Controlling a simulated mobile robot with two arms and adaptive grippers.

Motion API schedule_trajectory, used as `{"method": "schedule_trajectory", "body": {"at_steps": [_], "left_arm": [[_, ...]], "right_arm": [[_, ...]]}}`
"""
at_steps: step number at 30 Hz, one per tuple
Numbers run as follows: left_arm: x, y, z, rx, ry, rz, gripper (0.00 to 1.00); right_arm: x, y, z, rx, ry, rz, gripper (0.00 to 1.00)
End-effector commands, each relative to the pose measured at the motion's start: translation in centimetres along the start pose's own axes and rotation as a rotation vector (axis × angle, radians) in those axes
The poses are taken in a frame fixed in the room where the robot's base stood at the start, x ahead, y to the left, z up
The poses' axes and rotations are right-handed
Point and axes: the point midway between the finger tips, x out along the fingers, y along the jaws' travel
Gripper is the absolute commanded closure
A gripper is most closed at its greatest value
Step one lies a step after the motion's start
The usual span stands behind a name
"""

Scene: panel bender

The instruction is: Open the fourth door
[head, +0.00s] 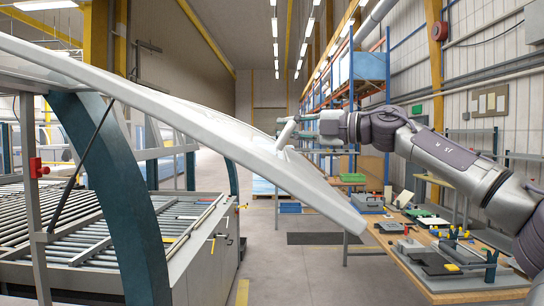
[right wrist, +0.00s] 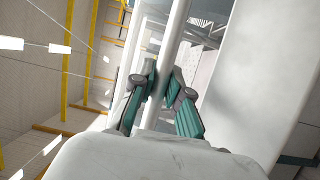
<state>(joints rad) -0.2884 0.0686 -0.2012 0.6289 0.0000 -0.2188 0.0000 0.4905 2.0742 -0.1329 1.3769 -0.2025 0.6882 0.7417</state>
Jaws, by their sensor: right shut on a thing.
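A large white door (head: 190,118) of the panel bender is swung up and slants across the head view from upper left down to the right. A pale bar handle (head: 286,134) stands out from its face near the lower right part. My right gripper (head: 298,127) reaches in from the right and is shut on this handle. In the right wrist view the teal fingers of the gripper (right wrist: 164,84) close around the handle bar (right wrist: 176,40), with the white door surface (right wrist: 258,70) beside it. Whether this is the fourth door cannot be told. My left gripper is not in view.
The machine's roller bed (head: 60,225) lies below the door, with dark curved arms (head: 125,190) under it. A workbench (head: 430,280) with tools stands at lower right, below my right arm. Shelving (head: 365,75) stands behind. Open floor (head: 290,265) lies between machine and bench.

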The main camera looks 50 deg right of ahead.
Motion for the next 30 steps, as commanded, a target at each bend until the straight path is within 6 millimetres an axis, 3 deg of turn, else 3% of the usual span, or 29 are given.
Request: {"method": "schedule_trajectory", "body": {"at_steps": [1, 3, 9, 15, 27, 28, 30], "left_arm": [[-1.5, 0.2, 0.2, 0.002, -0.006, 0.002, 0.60], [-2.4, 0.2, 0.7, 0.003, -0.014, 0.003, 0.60], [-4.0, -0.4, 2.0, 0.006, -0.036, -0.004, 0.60], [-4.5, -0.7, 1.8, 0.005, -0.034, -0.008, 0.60], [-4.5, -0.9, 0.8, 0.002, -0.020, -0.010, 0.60], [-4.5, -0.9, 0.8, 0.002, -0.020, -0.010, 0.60], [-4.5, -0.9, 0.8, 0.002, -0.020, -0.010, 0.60]], "right_arm": [[-0.2, 2.0, 0.2, -0.006, -0.007, -0.014, 1.00], [-0.5, 3.4, 0.3, -0.012, -0.007, -0.030, 1.00], [-0.8, 6.2, 0.3, -0.025, -0.003, -0.064, 1.00], [-1.0, 7.3, 0.2, -0.030, 0.001, -0.079, 1.00], [-1.0, 7.3, 0.1, -0.031, 0.005, -0.082, 1.00], [-1.0, 7.3, 0.1, -0.031, 0.005, -0.082, 0.80], [-1.0, 7.3, 0.1, -0.031, 0.005, -0.082, 0.68]]}}
